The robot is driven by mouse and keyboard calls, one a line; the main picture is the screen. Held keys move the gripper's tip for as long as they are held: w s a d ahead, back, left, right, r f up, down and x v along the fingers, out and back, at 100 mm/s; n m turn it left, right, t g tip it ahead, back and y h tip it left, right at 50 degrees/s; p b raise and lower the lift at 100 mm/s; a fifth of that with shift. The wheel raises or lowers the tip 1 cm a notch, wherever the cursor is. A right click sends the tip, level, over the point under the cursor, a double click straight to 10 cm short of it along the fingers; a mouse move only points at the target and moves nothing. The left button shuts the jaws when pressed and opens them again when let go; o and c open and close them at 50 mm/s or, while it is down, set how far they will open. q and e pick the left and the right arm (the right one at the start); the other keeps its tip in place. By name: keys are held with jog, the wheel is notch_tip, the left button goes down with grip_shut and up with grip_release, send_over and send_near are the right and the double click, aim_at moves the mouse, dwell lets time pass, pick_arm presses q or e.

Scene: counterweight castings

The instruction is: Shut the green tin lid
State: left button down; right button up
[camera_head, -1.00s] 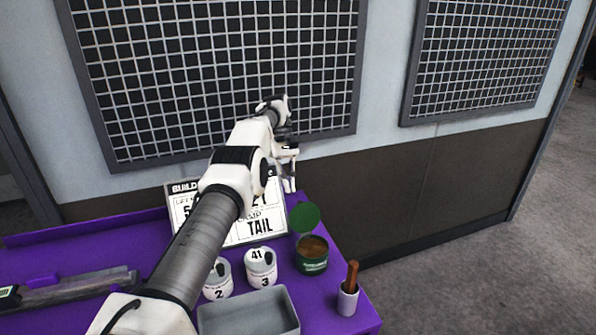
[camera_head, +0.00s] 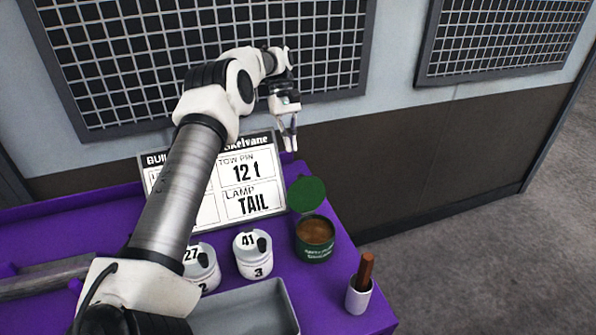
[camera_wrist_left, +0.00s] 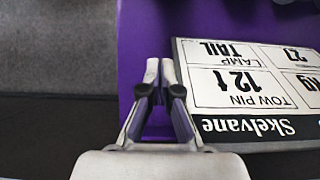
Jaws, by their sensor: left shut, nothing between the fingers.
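The green tin (camera_head: 315,240) stands near the right end of the purple bench, with brown contents showing. Its round green lid (camera_head: 306,194) is open, tilted up at the tin's back edge. My left gripper (camera_head: 291,146) is above and behind the lid, apart from it, pointing down. Its fingers are together and empty. In the left wrist view the fingertips (camera_wrist_left: 159,62) are over the purple bench surface beside the sign; the tin and lid do not show there. My right gripper is not in view.
A white sign board (camera_head: 250,185) leans at the back, left of the lid. Two white numbered pots (camera_head: 253,256) and a grey tray (camera_head: 245,312) are left of the tin. A white cup with a brown handle (camera_head: 359,294) stands in front right.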

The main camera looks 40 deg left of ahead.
aim_at(304, 192)
pick_arm(q)
jog(key=s+d+f+p, duration=0.2)
jog(key=s+d, duration=0.1)
jog(key=d, duration=0.3)
jog(key=shift+s+f+p, duration=0.3)
jog(key=shift+p, duration=0.1)
jog(key=shift+w+f, duration=0.1)
jog(key=shift+w, duration=0.15)
